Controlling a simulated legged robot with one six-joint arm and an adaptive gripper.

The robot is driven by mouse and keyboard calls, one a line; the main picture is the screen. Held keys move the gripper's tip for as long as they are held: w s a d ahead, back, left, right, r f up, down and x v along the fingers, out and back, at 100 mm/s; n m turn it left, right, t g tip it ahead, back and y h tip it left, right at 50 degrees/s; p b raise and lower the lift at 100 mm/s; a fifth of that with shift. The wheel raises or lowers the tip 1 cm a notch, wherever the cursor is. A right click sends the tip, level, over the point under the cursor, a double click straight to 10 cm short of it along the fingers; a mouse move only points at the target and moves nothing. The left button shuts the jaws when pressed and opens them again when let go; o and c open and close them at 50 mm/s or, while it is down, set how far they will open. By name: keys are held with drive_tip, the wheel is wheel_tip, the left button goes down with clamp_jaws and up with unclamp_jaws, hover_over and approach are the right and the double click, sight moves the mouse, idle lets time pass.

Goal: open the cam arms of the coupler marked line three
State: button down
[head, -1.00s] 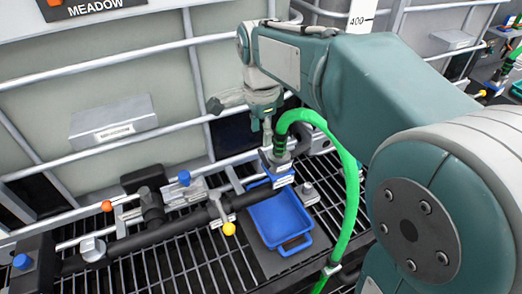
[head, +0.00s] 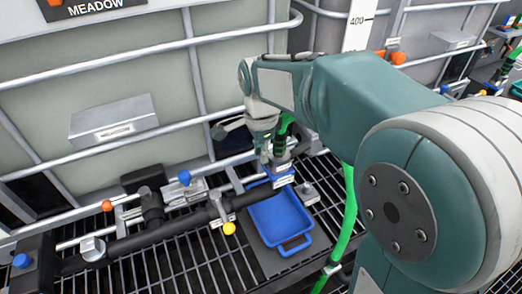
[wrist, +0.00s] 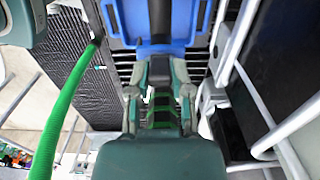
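The coupler (head: 281,168) is a blue block with small white labels, too small to read, at the right end of the black pipe. The green hose (head: 348,215) rises from it through a black-and-green ribbed end. My gripper (head: 265,157) points down just left of the coupler and hose end. In the wrist view my gripper (wrist: 160,70) has its two fingers apart, with green-and-black ribs (wrist: 161,105) showing between them. The cam arms cannot be made out clearly; the gripper and hose cover part of the coupler.
A blue tray (head: 306,238) lies below on the black grating (head: 190,270). A caged tank (head: 60,115) stands behind with pale rails. The hose hangs right of the tray.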

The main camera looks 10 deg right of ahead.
drive_tip(key=shift+a+h, duration=0.15)
drive_tip(key=shift+h, duration=0.15)
drive_tip(key=shift+s+a+f+t+h, duration=0.2)
drive_tip(key=shift+a+f+t+h, duration=0.4)
drive_tip(key=shift+h, duration=1.2)
drive_tip(key=shift+s+a+f+t+h, duration=0.15)
drive_tip(key=shift+a+f+t+h, duration=0.45)
drive_tip(key=shift+h, duration=1.2)
drive_tip(key=shift+s+a+f+t+h, duration=0.3)
drive_tip(key=shift+f+t+h, duration=0.4)
drive_tip(key=shift+h, duration=1.1)
drive_tip(key=shift+w, duration=0.1)
drive_tip(key=c, duration=0.5)
unclamp_jaws()
drive_tip(key=shift+a+r, duration=0.1)
drive_tip(key=shift+a, duration=0.05)
